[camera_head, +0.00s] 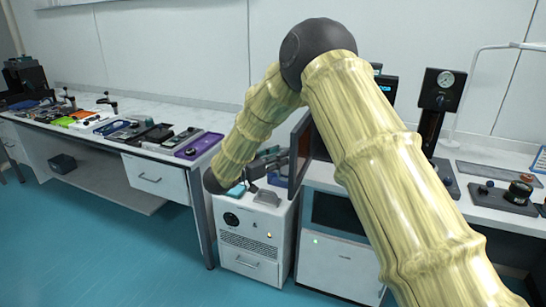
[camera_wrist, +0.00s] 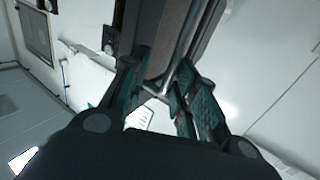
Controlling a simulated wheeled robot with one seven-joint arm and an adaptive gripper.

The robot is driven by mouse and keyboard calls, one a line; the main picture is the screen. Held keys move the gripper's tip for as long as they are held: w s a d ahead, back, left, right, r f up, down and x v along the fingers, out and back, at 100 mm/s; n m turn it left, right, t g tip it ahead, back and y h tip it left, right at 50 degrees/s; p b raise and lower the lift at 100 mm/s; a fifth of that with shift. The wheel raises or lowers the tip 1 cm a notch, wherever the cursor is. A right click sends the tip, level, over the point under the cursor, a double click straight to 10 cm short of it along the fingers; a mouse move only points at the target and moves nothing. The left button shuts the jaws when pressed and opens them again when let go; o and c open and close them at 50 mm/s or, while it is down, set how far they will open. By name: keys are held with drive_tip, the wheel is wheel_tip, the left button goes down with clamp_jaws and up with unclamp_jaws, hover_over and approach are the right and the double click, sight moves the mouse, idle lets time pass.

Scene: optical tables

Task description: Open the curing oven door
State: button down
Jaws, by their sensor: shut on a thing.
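The curing oven (camera_head: 386,84) stands on the right-hand bench, mostly hidden behind my arm; part of its dark body and a lit display show. Its door (camera_head: 301,150) shows as a narrow upright panel with an orange-brown edge, and it appears swung out from the oven body. My gripper (camera_head: 272,163) is at the left side of this door. In the wrist view my gripper (camera_wrist: 163,92) has its fingers on either side of a metal bar, seemingly the door's handle, beside the dark door (camera_wrist: 168,45). It is shut on it. The exact contact is partly hidden.
A white cabinet unit (camera_head: 250,240) with a knob and vent stands on the floor below my gripper. A long bench (camera_head: 118,103) with several devices runs along the left. Another white unit (camera_head: 340,268) is under the right bench. The blue floor at left is clear.

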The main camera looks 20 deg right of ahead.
drive_tip(key=c, duration=1.5)
unclamp_jaws()
drive_tip(key=shift+w+d+r, duration=0.55)
drive_tip(key=shift+d+r, duration=0.2)
drive_tip(key=shift+d, duration=0.05)
drive_tip(key=o, duration=0.7)
drive_tip(key=shift+w+d+f, duration=0.2)
drive_tip(key=shift+d+f, duration=0.15)
drive_tip(key=shift+d, duration=0.25)
drive_tip(key=shift+a, duration=0.7)
drive_tip(key=shift+c, duration=1.4)
drive_tip(key=shift+s+d, duration=0.1)
drive_tip(key=shift+c, duration=0.2)
drive_tip(key=shift+f, duration=0.1)
drive_tip(key=shift+s+a, duration=0.1)
drive_tip(key=shift+a, duration=0.15)
drive_tip(key=shift+c, duration=0.4)
drive_tip(key=v, duration=1)
drive_tip(key=shift+s+a+f, duration=0.1)
drive_tip(key=shift+a, duration=0.1)
drive_tip(key=c, duration=0.3)
drive_tip(key=shift+s+a, duration=0.35)
drive_tip(key=shift+a, duration=0.25)
drive_tip(key=shift+c, duration=0.2)
